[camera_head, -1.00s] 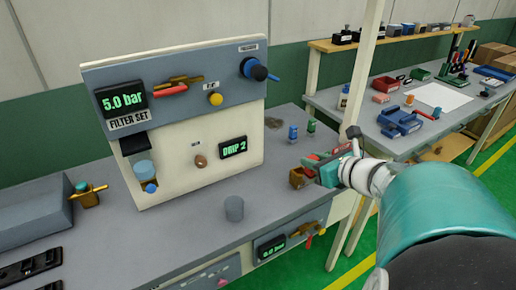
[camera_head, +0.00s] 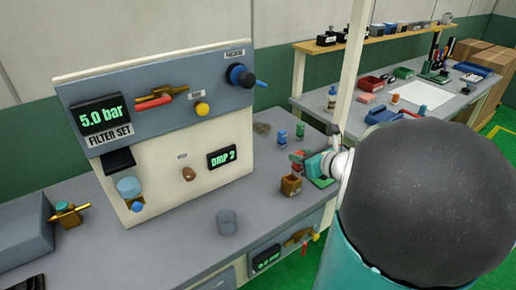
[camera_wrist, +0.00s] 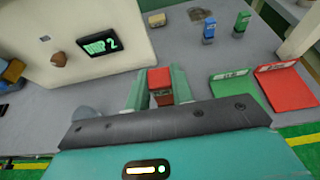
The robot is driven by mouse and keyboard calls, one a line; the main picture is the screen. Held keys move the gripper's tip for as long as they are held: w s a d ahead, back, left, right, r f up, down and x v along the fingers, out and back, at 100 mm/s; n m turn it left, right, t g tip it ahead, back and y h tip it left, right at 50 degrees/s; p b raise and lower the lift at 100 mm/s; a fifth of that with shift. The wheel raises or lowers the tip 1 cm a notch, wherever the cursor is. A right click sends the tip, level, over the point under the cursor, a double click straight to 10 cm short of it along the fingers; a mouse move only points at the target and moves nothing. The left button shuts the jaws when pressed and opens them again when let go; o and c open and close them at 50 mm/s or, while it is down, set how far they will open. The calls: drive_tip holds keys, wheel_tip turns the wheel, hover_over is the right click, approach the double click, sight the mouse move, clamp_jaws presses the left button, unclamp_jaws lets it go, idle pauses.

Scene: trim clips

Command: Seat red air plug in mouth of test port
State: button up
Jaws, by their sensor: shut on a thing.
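My gripper (camera_wrist: 158,95) is shut on the red air plug (camera_wrist: 159,78), whose red top shows between the green fingers in the wrist view. A small red part (camera_head: 297,157) also shows at the fingertips in the head view. A brown, open-topped block (camera_head: 290,185) stands on the bench just below and in front of the gripper; it may be the test port. A brownish part shows under the red plug in the wrist view, but I cannot tell whether it is the plug's lower end or the block. Whether plug and block touch is unclear.
The instrument panel (camera_head: 165,165) stands left of the gripper. A grey cup (camera_head: 227,221) stands on the bench before it. Blue (camera_wrist: 209,29) and green (camera_wrist: 242,22) fittings stand behind. Flat green (camera_wrist: 236,88) and red (camera_wrist: 287,86) labelled pieces lie right. A white post (camera_head: 355,70) rises behind my arm.

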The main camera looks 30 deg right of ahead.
sight(294, 169)
drive_tip(key=shift+w+d+f, duration=0.3)
drive_tip(key=shift+w+f, duration=0.35)
drive_tip(key=shift+f, duration=0.75)
drive_tip(key=shift+w+d+f, duration=0.25)
drive_tip(key=shift+w+f, duration=0.45)
drive_tip(key=shift+f, duration=0.75)
drive_tip(key=shift+w+d+f, duration=0.3)
drive_tip(key=shift+w+f, duration=0.35)
drive_tip(key=shift+f, duration=0.75)
drive_tip(key=shift+f, duration=0.1)
drive_tip(key=shift+f, duration=0.1)
drive_tip(key=o, duration=1)
